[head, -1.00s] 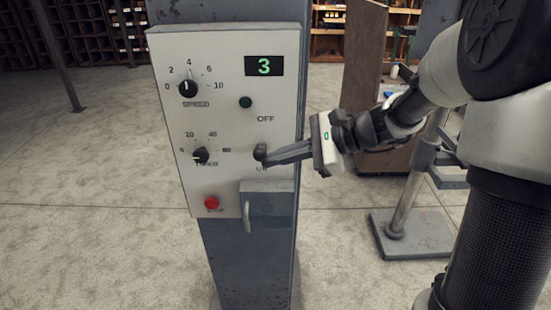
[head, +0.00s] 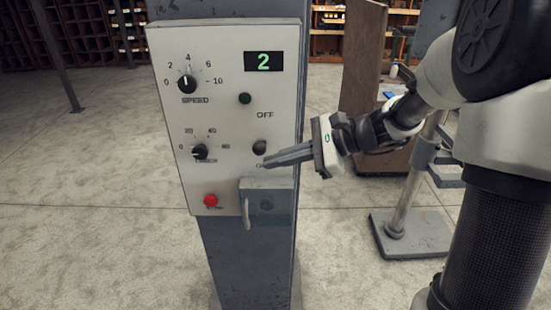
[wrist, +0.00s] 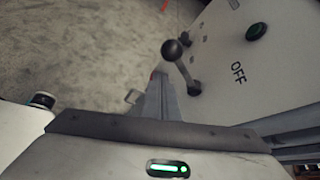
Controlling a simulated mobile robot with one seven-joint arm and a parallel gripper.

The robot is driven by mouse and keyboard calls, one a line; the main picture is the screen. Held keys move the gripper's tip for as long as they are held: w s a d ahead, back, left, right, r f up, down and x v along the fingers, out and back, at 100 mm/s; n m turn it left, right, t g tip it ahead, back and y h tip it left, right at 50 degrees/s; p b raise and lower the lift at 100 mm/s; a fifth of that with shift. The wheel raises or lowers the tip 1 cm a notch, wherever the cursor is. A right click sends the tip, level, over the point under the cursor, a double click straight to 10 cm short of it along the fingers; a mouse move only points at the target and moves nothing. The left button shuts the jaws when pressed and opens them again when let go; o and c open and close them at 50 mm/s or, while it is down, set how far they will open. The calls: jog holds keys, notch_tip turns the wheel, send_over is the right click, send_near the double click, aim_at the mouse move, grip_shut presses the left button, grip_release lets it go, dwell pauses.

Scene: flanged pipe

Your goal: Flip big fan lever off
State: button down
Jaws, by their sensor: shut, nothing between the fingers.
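The lever is a dark ball knob (head: 259,147) on the panel, between the OFF label (head: 265,115) above and a partly hidden label below. In the wrist view, the ball (wrist: 172,49) stands out on a short stem from its base, on the side away from the OFF lettering (wrist: 238,72). My gripper (head: 267,163) is shut and empty, with its fingertips just below and right of the knob. In the wrist view, the fingertips (wrist: 159,77) are close beside the lever stem; I cannot tell whether they touch.
The white panel (head: 225,60) also has a speed dial (head: 187,84), a timer dial (head: 200,151), a green button (head: 245,98), a red button (head: 210,201) and a display (head: 263,62) showing 2. A grey box with a handle (head: 247,213) sits just below the fingers.

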jog(key=d+r, duration=0.3)
jog(key=d, duration=0.6)
jog(key=shift+s+r, duration=0.2)
jog(key=shift+s, duration=0.1)
jog(key=s+a+n+g+h+p, duration=0.15)
jog(key=s+a+n+h, duration=0.25)
jog(key=s+n+h, duration=0.65)
jog(key=s+d+r+n+t+h, duration=0.1)
jog(key=s+d+n+t, duration=0.3)
jog(key=s, duration=0.7)
jog(key=shift+d+r+n+p, duration=0.4)
jog(key=shift+d+r+n, duration=0.35)
jog(key=shift+d, duration=0.5)
